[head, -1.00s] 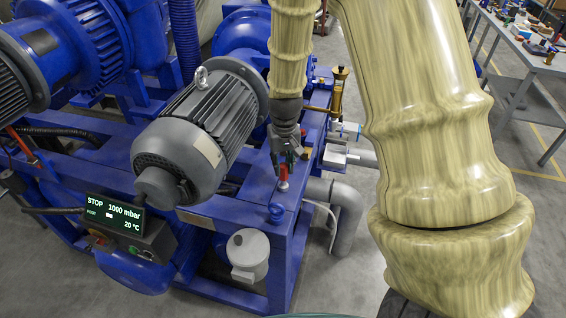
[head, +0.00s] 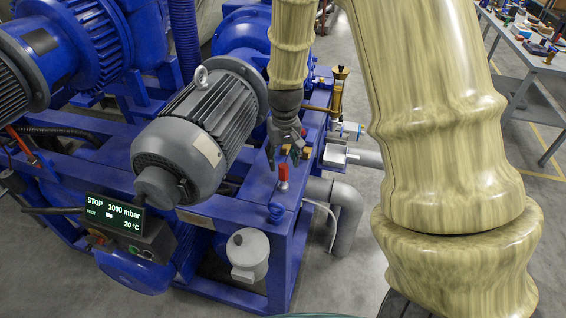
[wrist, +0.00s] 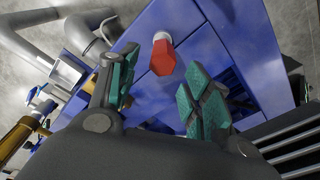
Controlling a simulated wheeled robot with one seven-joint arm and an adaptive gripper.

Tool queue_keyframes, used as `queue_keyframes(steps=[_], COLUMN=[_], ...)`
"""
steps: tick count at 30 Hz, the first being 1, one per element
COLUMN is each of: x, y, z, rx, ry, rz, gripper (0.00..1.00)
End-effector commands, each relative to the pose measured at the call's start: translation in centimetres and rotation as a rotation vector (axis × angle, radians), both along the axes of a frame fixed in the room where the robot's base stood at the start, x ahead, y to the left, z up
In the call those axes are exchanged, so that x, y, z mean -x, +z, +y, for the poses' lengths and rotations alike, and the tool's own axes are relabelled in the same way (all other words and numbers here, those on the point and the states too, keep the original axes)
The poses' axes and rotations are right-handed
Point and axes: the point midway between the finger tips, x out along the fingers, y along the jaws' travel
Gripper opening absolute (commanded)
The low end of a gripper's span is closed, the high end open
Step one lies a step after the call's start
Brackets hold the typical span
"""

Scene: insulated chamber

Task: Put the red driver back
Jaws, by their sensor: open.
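The red driver (head: 283,172) stands upright on the blue frame, its lower end at a pale round fitting (head: 283,185). In the wrist view I look down on its red handle end (wrist: 162,58), with a pale ring beside it. My gripper (head: 286,160) is open just above and around the top of the driver. In the wrist view the green-padded fingers (wrist: 152,92) are spread wide, and the red handle lies beyond the tips between them. The fingers do not appear to touch it. What the driver's lower end sits in is hidden.
A grey motor (head: 196,132) stands close left of my gripper. A brass fitting (head: 338,88) and a white box (head: 335,156) are to the right. A tool bench (head: 524,48) stands far right.

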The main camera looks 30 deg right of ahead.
Motion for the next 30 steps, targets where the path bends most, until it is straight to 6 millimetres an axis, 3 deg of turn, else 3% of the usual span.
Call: queue_keyframes(steps=[15,21,30], x=[0.5,0.6,0.6], y=[7.7,9.0,9.3], z=[0.1,0.1,0.1], rx=[0.000,0.000,0.000], ry=[-0.001,0.000,0.000], rz=[-0.002,0.000,0.001], gripper=[0.49,0.49,0.49])
